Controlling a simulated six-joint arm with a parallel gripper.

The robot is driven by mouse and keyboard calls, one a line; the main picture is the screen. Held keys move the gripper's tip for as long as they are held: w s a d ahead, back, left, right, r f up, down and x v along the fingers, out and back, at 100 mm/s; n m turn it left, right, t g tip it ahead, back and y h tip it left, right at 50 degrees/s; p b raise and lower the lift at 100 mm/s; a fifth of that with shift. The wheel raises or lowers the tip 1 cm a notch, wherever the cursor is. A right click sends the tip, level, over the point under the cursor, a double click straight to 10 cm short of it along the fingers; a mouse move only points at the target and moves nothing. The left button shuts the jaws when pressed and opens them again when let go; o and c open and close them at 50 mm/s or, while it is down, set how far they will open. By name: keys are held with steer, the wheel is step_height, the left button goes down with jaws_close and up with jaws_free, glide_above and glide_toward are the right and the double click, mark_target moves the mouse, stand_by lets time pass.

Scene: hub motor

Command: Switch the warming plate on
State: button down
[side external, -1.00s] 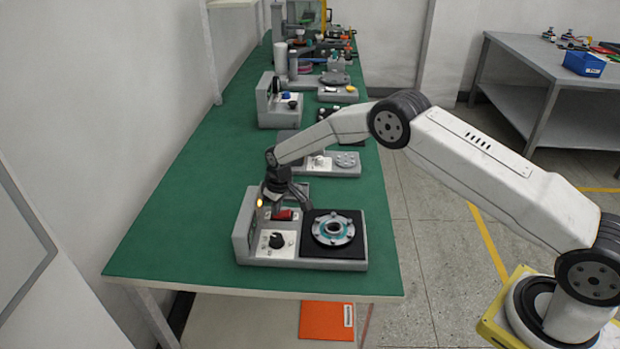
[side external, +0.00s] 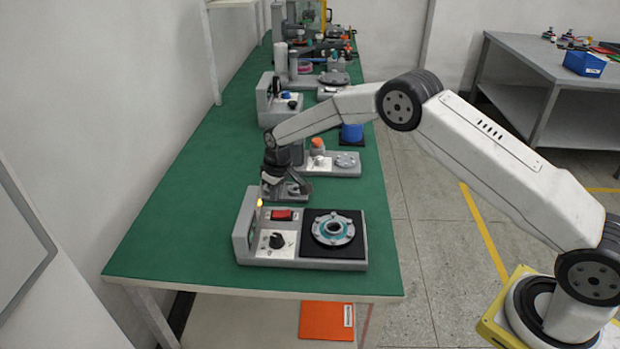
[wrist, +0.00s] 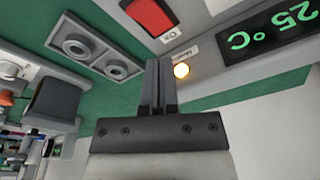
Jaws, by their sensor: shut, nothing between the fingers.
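The warming plate (side external: 302,264) is a grey unit near the front edge of the green bench. Its red rocker switch (side external: 283,214) shows uncovered beside a black knob (side external: 277,241). In the wrist view the red switch (wrist: 151,14) has an "On" label beside it. A small amber lamp (wrist: 181,70) glows, and a display (wrist: 272,32) reads 25 °C in green. A metal hub with a teal ring (side external: 333,229) sits on the black heating pad. My gripper (wrist: 161,66) is shut and empty; in the side view it (side external: 287,194) is behind the switch, apart from it.
Another grey unit with an orange-topped part (side external: 318,144) stands behind, with a blue cylinder (side external: 352,133) near it. More devices line the bench farther back. Green bench (side external: 160,230) left of the warming plate is clear. A wall runs along the left.

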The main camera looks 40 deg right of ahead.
steer(key=shift+r, duration=1)
steer(key=shift+r, duration=0.1)
steer(key=s+d+r+m, duration=0.1)
steer(key=s+d+r, duration=0.1)
steer(key=s+r, duration=0.35)
steer(key=s+d+r+m, duration=0.1)
steer(key=s+d+r, duration=0.15)
steer(key=s, duration=0.55)
steer(key=s+d+r+m, duration=0.1)
steer(key=s, duration=1.9)
steer(key=shift+r+t, duration=0.25)
steer(key=shift+t, duration=0.15)
